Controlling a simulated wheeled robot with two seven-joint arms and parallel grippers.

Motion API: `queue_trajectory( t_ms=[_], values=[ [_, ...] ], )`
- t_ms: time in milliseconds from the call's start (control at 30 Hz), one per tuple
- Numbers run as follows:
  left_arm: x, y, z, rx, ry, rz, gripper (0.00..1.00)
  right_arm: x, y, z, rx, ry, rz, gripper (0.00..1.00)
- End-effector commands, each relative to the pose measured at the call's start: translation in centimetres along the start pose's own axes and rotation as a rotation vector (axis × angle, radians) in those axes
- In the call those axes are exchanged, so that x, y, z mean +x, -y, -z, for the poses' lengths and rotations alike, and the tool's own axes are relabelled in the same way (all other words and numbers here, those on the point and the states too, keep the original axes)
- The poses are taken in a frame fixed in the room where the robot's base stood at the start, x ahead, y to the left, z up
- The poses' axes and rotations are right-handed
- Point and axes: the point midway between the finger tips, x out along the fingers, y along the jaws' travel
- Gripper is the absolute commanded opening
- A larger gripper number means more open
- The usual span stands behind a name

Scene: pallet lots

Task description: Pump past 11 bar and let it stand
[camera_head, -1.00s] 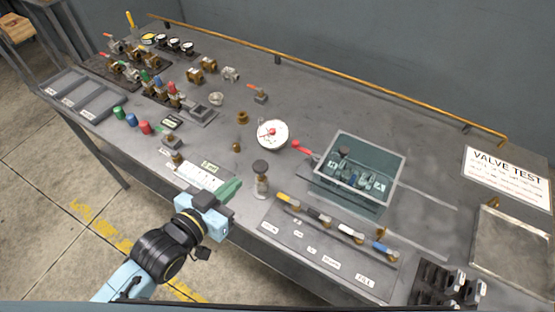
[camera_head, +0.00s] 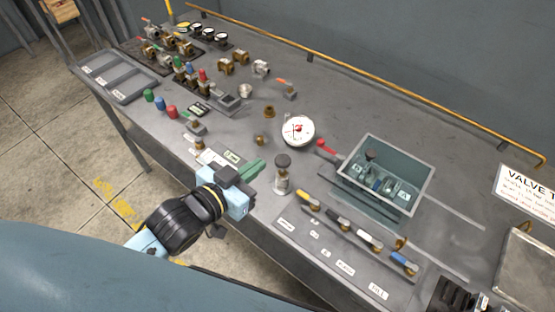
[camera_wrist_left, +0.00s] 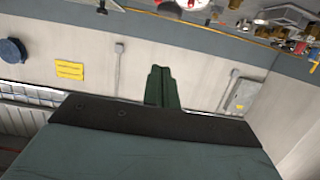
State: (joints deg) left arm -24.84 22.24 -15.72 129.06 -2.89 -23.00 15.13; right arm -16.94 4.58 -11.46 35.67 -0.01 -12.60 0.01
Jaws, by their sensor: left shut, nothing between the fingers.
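The round white gauge (camera_head: 298,130) with a red needle faces up on the bench; its reading is too small to tell. A black-capped metal cylinder, perhaps the pump knob (camera_head: 283,172), stands upright near the front edge. A red-handled lever (camera_head: 327,146) sits between the gauge and an open green-grey tank (camera_head: 372,205). My left gripper (camera_head: 252,170) is shut and empty, just left of the black-capped cylinder and apart from it. Its green fingers (camera_wrist_left: 163,88) are together in the left wrist view. My right gripper is not in view.
Several coloured-handle valves (camera_head: 338,221) line a labelled panel in front of the tank. Valves and fittings crowd the back left. Grey trays (camera_head: 115,78) lie at the far left, and green, blue and red caps (camera_head: 160,103) nearby. A yellow rail (camera_head: 370,78) runs along the back.

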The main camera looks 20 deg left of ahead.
Motion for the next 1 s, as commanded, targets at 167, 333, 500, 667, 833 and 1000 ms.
queue_trajectory(
  t_ms=[167, 333, 500, 667, 833, 1000],
  values=[
    [3.4, 0.0, 0.2, 0.000, -0.003, 0.001, 0.00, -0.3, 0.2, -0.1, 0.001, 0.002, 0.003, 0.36],
    [6.7, 0.0, 0.2, 0.000, -0.003, 0.001, 0.00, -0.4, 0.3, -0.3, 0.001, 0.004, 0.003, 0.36],
    [8.4, 0.0, -1.6, 0.000, 0.004, 0.000, 0.00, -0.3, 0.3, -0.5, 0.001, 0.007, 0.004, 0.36],
    [8.8, 0.0, -3.2, -0.001, 0.001, 0.000, 0.00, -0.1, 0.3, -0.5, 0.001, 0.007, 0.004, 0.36],
    [8.9, 0.0, -3.9, 0.000, 0.000, 0.000, 0.00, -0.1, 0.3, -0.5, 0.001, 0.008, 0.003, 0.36],
    [8.9, 0.0, -3.9, 0.000, 0.000, 0.000, 0.00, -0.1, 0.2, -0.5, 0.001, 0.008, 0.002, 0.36]
  ],
)
